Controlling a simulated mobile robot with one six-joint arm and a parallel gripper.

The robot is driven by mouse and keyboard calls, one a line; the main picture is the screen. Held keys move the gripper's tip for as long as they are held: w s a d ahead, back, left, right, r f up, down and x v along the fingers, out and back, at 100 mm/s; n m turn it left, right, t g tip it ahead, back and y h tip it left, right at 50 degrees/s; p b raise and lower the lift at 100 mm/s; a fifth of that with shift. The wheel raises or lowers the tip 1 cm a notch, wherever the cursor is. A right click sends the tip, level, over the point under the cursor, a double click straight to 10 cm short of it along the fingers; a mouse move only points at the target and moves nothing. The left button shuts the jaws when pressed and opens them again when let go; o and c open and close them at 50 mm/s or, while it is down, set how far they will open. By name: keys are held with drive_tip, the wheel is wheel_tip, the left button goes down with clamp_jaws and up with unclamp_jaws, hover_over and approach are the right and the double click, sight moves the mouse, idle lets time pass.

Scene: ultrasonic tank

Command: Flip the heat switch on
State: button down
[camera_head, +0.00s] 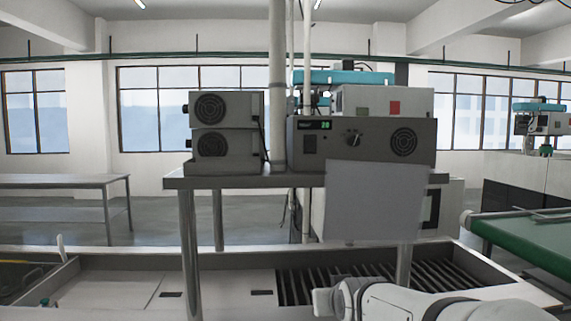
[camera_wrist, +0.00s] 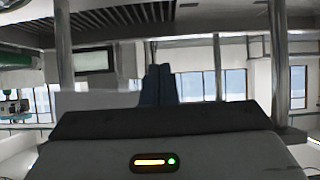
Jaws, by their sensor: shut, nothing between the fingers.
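A grey control box (camera_head: 375,155) stands on the metal shelf in the head view. In the head view my white arm lies low at the right, and the fingertips cannot be made out.
Two grey fan units (camera_head: 226,125) are stacked on the shelf (camera_head: 230,181), left of a vertical pipe (camera_head: 278,80). A pale flat panel (camera_head: 375,202) hangs below the control box. The tank with dark slats (camera_head: 330,285) lies below. A green conveyor (camera_head: 530,235) is at the right.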

drive_tip(key=w+r+t, duration=0.7)
drive_tip(key=r, duration=0.3)
drive_tip(key=w+r+t+b, duration=0.1)
drive_tip(key=w+r+t, duration=0.6)
drive_tip(key=r, duration=0.4)
drive_tip(key=shift+w+r, duration=0.25)
drive_tip(key=shift+w, duration=0.1)
drive_tip(key=p, duration=0.4)
approach(311, 146)
wheel_tip(311, 146, up, 5)
drive_tip(key=w, duration=0.2)
drive_tip(key=w+f+p, duration=0.1)
drive_tip(key=w, duration=0.1)
drive_tip(key=shift+w+f, duration=0.15)
drive_tip(key=shift+w, duration=0.1)
